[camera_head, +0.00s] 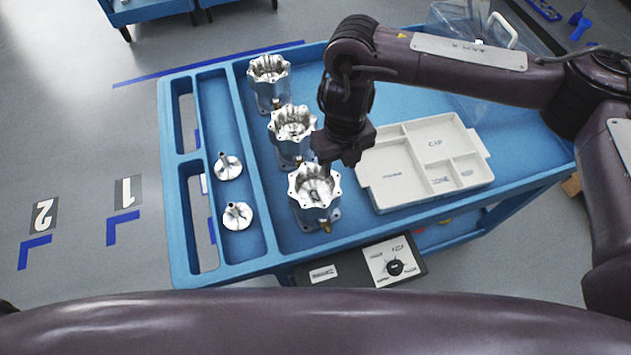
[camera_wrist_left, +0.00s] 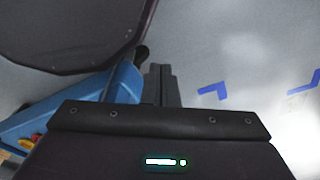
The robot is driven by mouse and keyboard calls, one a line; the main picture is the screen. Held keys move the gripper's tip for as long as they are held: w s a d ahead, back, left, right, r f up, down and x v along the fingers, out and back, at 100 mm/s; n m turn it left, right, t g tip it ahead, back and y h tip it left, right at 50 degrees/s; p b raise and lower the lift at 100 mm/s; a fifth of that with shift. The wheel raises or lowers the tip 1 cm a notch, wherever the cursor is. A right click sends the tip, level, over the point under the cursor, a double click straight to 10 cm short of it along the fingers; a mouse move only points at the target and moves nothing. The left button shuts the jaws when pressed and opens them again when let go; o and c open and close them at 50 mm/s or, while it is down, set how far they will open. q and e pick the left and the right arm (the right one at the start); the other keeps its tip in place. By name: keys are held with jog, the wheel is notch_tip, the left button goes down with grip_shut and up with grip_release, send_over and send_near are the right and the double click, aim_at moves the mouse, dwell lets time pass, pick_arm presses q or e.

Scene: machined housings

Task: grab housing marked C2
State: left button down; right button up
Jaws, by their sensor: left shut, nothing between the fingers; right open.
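Three silver machined housings stand upright in a row on the blue cart: a far one (camera_head: 268,82), a middle one (camera_head: 292,134) and a near one (camera_head: 314,194). I cannot read a C2 mark on any of them. My right gripper (camera_head: 326,167) is open, pointing down at the far rim of the near housing. Its fingertips are partly hidden, and I cannot tell whether they touch the rim. My left gripper (camera_wrist_left: 161,84) shows in the left wrist view, shut and empty, away from the housings.
A white divided tray (camera_head: 374,190) lies right of the housings. Two small metal flanged parts (camera_head: 228,167) (camera_head: 238,215) lie in the cart's left channel. Floor marks 1 and 2 lie to the left.

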aim_at(336, 179)
jog(key=f, duration=0.1)
jog(key=s+f, duration=0.1)
jog(key=f, duration=0.1)
jog(key=shift+a+f, duration=0.15)
notch_tip(336, 179, down, 3)
jog(key=shift+a+r, duration=0.15)
jog(key=shift+r, duration=0.05)
jog(key=shift+w+f, duration=0.15)
jog(key=shift+f, duration=0.55)
grip_shut()
pick_arm(q)
jog(key=s, duration=0.3)
jog(key=shift+s+a+f, duration=0.1)
pick_arm(e)
jog(key=shift+w+r, duration=0.1)
